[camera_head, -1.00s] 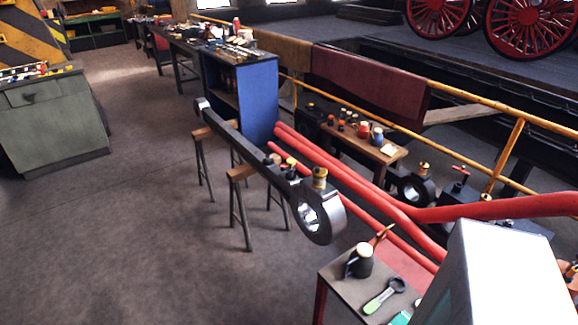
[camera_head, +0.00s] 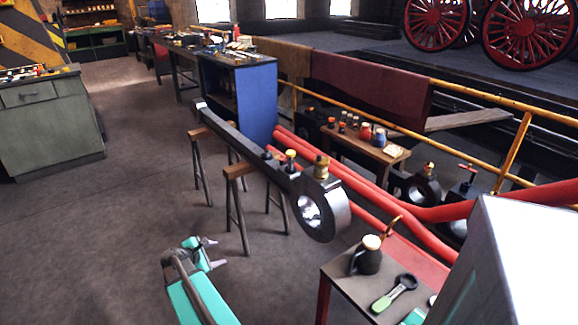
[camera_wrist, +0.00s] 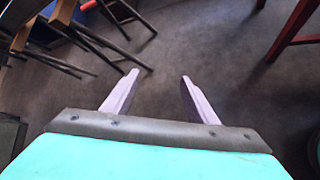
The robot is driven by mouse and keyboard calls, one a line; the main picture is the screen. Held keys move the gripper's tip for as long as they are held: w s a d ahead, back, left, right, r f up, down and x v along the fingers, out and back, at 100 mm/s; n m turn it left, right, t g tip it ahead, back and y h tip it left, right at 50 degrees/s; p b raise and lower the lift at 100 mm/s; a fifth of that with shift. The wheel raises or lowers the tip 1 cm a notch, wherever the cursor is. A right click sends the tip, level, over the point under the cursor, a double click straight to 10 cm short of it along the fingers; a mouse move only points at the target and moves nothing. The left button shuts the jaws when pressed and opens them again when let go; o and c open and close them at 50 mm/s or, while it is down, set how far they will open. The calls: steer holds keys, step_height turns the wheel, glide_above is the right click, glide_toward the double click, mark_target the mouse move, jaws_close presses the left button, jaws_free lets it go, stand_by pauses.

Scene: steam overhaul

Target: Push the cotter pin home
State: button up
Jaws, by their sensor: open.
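A dark connecting rod (camera_head: 243,147) with a round bright-bored big end (camera_head: 319,207) lies across trestles in the middle of the head view. A brass cup (camera_head: 321,168) stands on the big end. A small yellow-and-red-topped fitting (camera_head: 290,160) stands up from the rod beside it. I cannot tell which part is the cotter pin. My gripper (camera_head: 216,252) is open and empty, low at the left of the big end and apart from it. In the wrist view its two pale fingers (camera_wrist: 159,76) are spread over bare floor.
A small table (camera_head: 343,287) with a dark jug (camera_head: 367,256) and a green-handled tool (camera_head: 392,293) stands at front right. Trestle legs (camera_head: 238,215) stand under the rod. Red pipes (camera_head: 380,192) run behind it.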

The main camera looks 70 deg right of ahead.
steer(key=s+d+r+n+h+b, duration=0.2)
steer(key=d+r, duration=0.3)
steer(key=d, duration=0.3)
steer(key=s+d+r+n+h+b, duration=0.1)
steer(key=d+r+h+b, duration=0.2)
steer(key=d, duration=0.6)
steer(key=n+g+h+b, duration=0.1)
steer(key=n+h+b, duration=0.2)
steer(key=n+b, duration=0.2)
glide_toward(290, 151)
steer(key=a+f, duration=0.1)
steer(key=a, duration=0.3)
steer(key=shift+d, duration=0.15)
steer(key=shift+s+d+b, duration=0.15)
steer(key=shift+s+d, duration=0.05)
steer(key=shift+d, duration=2.05)
steer(key=shift+s+d+b, duration=0.2)
steer(key=shift+s+d, duration=0.05)
steer(key=shift+d, duration=1.95)
steer(key=shift+s+d+b, duration=0.15)
steer(key=shift+s+d, duration=0.05)
steer(key=shift+d, duration=2.05)
jaws_close()
steer(key=shift+w+f+b, duration=0.15)
steer(key=shift+f+b, duration=0.85)
steer(key=shift+f, duration=1)
